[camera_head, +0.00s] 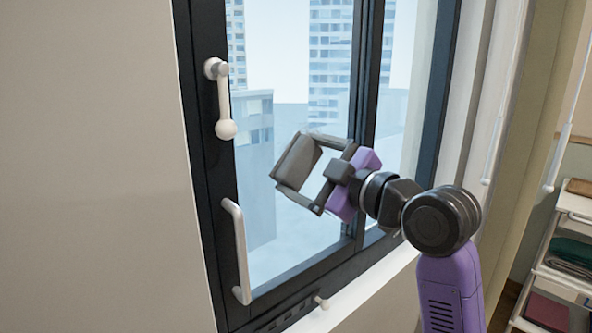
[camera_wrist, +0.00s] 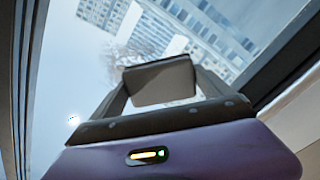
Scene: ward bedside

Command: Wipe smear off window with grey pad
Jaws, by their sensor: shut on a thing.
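The grey pad (camera_head: 298,160) is held between the two fingers of my gripper (camera_head: 297,164), which is shut on it in front of the window glass (camera_head: 285,75). In the wrist view the grey pad (camera_wrist: 160,84) sits between the fingertips, with the pane beyond it. A patchy grey smear (camera_wrist: 122,57) shows on the glass there, just beyond and to the upper left of the pad; part of it may be hidden by the pad. In the head view I cannot clearly make out the smear. Whether the pad touches the glass I cannot tell.
A dark frame surrounds the panes. A white lever handle (camera_head: 224,100) and a white pull handle (camera_head: 238,250) stand out at its left side. A small white knob (camera_head: 321,303) is at the bottom. A shelf unit (camera_head: 572,218) with folded cloths stands at the right.

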